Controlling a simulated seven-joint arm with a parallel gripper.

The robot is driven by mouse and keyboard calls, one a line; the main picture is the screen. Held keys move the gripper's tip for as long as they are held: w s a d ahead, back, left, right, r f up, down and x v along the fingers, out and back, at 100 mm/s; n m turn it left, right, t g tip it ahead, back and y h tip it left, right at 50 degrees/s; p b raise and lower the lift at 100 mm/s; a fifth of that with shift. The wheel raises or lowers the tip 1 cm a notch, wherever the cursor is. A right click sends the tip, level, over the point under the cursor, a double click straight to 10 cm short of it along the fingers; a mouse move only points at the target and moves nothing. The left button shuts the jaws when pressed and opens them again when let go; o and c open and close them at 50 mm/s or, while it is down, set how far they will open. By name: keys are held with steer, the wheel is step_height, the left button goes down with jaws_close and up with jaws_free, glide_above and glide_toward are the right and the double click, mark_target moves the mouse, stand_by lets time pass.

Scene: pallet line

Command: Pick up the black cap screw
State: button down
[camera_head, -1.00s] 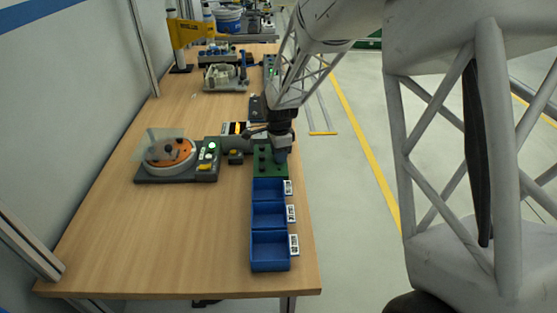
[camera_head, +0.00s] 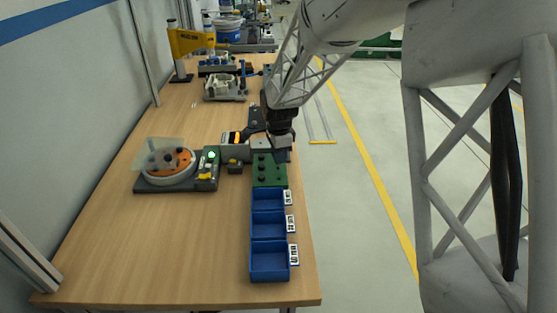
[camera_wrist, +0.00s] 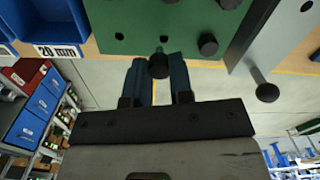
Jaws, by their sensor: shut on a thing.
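My gripper (camera_wrist: 159,72) is shut on a black cap screw (camera_wrist: 158,66). The screw's round head shows between the blue fingertips in the wrist view, with its shank pointing toward the green board (camera_wrist: 175,18). In the head view my gripper (camera_head: 282,155) is over the far right part of the green board (camera_head: 268,182). The fingers hide the held screw there. Other black screws (camera_wrist: 208,44) stand in the board, which also has empty holes. The gap between the held screw and the board is hard to judge.
Blue bins (camera_head: 268,262) stand in a row in front of the board. A fixture with an orange disc (camera_head: 172,162) and clear cover is to the left. A grey plate (camera_wrist: 255,35) lies beside the board. The table's front left is clear.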

steer(key=s+d+r, duration=0.1)
steer(key=s+d, duration=0.2)
steer(key=s, duration=1.2)
steer(key=shift+s+r, duration=0.1)
steer(key=shift+a, duration=0.1)
stand_by(0.5)
steer(key=shift+w+a+r, duration=0.1)
steer(key=shift+w+a, duration=0.3)
steer(key=shift+a, duration=0.15)
steer(key=w+a+r, duration=0.1)
steer(key=w+a, duration=0.2)
steer(key=a, duration=0.9)
steer(key=w+a+r, duration=0.1)
steer(key=w+a, duration=0.2)
steer(key=a, duration=1)
steer(key=shift+w+a+r, duration=0.3)
steer(key=shift+w+r, duration=0.05)
steer(key=shift+r, duration=0.05)
steer(key=shift+w, duration=0.1)
steer(key=w+a+f, duration=0.1)
steer(key=w+a, duration=0.7)
steer(key=w, duration=0.5)
steer(key=shift+w+f, duration=0.2)
steer(key=shift+w, duration=0.1)
steer(key=shift+f, duration=0.1)
